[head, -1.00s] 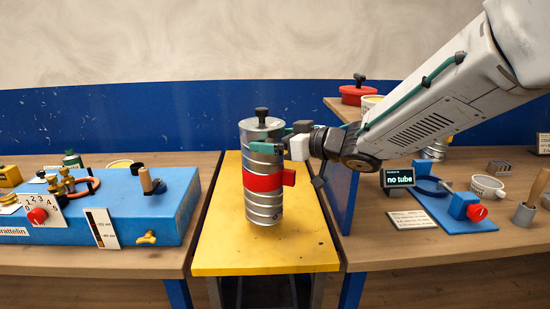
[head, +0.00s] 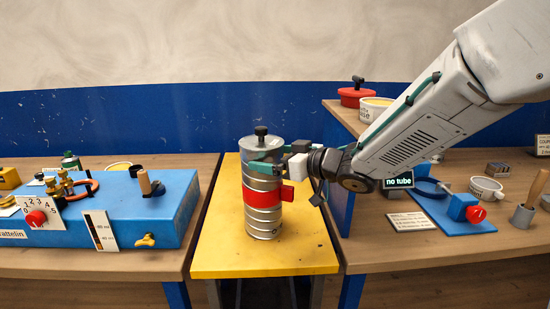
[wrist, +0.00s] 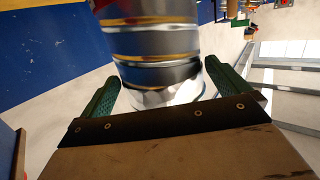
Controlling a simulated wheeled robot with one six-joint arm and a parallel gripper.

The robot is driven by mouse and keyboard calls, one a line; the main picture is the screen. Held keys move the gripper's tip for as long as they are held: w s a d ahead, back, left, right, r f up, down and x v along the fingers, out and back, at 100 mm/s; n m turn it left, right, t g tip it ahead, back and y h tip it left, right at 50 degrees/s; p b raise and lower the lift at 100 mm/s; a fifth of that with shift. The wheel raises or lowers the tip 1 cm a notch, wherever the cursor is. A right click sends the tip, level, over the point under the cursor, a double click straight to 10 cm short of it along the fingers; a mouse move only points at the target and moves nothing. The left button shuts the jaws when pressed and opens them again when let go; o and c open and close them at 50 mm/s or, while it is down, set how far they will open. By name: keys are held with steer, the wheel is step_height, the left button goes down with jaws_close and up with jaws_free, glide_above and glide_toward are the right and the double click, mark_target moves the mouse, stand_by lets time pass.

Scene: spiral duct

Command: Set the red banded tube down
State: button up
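The red banded tube (head: 263,220) is a ribbed silver cylinder with a red band around its middle, a red tab at the right and a black knob on top. It is upright over the yellow table (head: 215,255). I cannot tell whether its bottom touches the table. My gripper (head: 268,166) reaches in from the right and is shut on the tube near its top, above the red band.
A blue box (head: 150,210) with dials stands on the left bench. The yellow table's front is clear.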

steer(key=v, duration=1.2)
steer(key=shift+s+r, duration=0.1)
